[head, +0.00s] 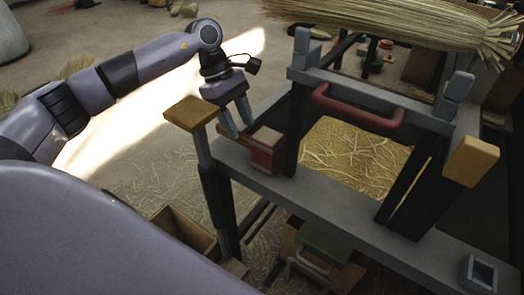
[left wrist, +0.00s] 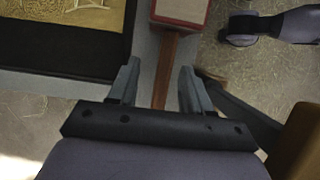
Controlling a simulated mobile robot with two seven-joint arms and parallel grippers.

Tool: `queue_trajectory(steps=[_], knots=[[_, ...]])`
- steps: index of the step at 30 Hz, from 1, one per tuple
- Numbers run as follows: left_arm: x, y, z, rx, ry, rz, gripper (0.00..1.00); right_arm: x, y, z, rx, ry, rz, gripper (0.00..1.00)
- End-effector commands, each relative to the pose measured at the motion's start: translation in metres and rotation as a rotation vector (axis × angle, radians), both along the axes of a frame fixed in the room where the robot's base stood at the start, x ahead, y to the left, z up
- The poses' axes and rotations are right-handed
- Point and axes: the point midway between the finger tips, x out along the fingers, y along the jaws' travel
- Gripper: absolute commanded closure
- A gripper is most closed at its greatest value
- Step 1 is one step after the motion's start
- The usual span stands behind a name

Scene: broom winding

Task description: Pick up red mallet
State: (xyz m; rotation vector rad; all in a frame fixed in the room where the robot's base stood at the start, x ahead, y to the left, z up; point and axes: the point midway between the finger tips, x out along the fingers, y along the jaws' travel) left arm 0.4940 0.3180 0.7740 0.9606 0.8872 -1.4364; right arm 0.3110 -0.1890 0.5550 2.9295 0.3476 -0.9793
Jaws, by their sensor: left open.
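The red mallet (head: 265,153) lies on the grey bench frame in the head view, its block head red with a pale top face. In the left wrist view, its head (left wrist: 181,13) is at the top edge, partly cut off, and its brown wooden handle (left wrist: 164,78) runs down between my fingers. My left gripper (head: 238,122) is open over the handle, just left of the head. In the left wrist view, the left gripper (left wrist: 160,68) has one finger on each side of the handle. I cannot tell how far above it they are. My right gripper is not in view.
A red bar handle (head: 358,106) and a straw broom (head: 400,20) are on the bench to the right. A wooden-topped post (head: 190,113) stands close left of my gripper. A straw-filled tray (head: 350,158) lies inside the frame. Open floor is at left.

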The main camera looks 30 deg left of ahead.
Motion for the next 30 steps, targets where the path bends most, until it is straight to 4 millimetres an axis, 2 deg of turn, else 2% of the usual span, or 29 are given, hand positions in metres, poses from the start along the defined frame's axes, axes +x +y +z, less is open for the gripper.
queue_trajectory(steps=[9,18,19,23,24,30], knots=[[-0.009,-0.023,-0.038,-0.001,0.002,0.000,0.51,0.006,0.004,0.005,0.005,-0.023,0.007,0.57],[-0.009,-0.025,-0.043,0.000,0.000,0.001,0.51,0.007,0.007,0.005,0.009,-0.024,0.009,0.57],[-0.009,-0.025,-0.043,0.000,0.000,0.001,0.54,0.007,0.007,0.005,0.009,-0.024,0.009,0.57],[-0.009,-0.025,-0.043,0.000,0.000,0.001,0.97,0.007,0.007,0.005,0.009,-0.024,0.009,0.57],[-0.009,-0.025,-0.043,0.000,0.000,0.001,1.00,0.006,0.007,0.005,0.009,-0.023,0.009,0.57],[-0.009,-0.025,-0.042,-0.002,-0.002,0.001,1.00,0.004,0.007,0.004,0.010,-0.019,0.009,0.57]])
